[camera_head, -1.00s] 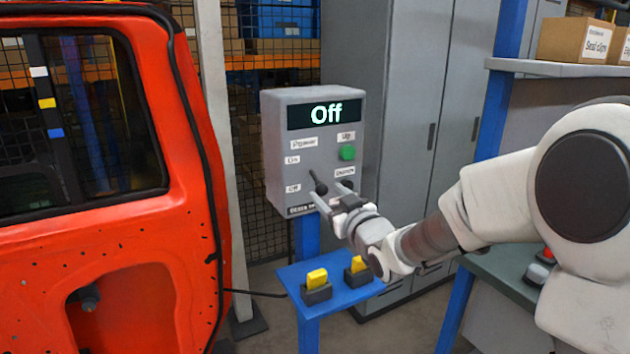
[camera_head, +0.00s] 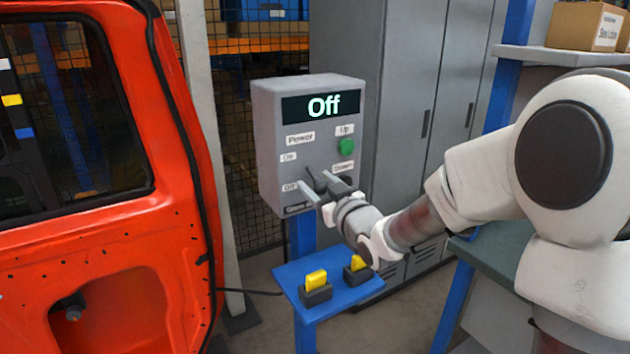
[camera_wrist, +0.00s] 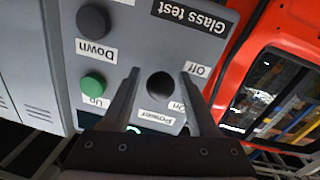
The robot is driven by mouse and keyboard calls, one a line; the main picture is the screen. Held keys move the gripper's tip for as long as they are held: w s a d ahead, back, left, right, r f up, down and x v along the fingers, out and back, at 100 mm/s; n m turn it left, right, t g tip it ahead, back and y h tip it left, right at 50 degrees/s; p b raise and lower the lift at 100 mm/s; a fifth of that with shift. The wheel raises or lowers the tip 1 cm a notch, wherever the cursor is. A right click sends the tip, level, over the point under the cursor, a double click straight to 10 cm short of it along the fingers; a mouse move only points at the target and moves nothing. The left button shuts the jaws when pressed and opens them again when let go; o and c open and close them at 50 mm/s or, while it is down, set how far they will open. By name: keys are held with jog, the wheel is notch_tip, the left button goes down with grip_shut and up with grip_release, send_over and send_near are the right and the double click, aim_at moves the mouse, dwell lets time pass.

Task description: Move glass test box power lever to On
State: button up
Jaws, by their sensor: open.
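The grey glass test box (camera_head: 266,135) stands on a blue post in the middle of the head view, and its display (camera_head: 320,106) reads "Off". The black power lever (camera_head: 314,180) is on its lower front, near the "Off" label. My gripper (camera_head: 320,186) is open at the lever, one finger on each side. In the wrist view the lever's round dark end (camera_wrist: 160,86) shows between the two fingers of my gripper (camera_wrist: 160,76), with a gap on both sides. I cannot tell how deep the lever reaches between them.
A green "Up" button (camera_head: 346,146) is right of the lever; a black "Down" button (camera_wrist: 93,21) shows in the wrist view. A blue stand (camera_head: 350,294) with yellow-topped blocks is below. A red vehicle door (camera_head: 150,230) is at left, grey cabinets (camera_head: 410,100) behind.

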grip_shut()
dwell(0.4)
dwell(1.1)
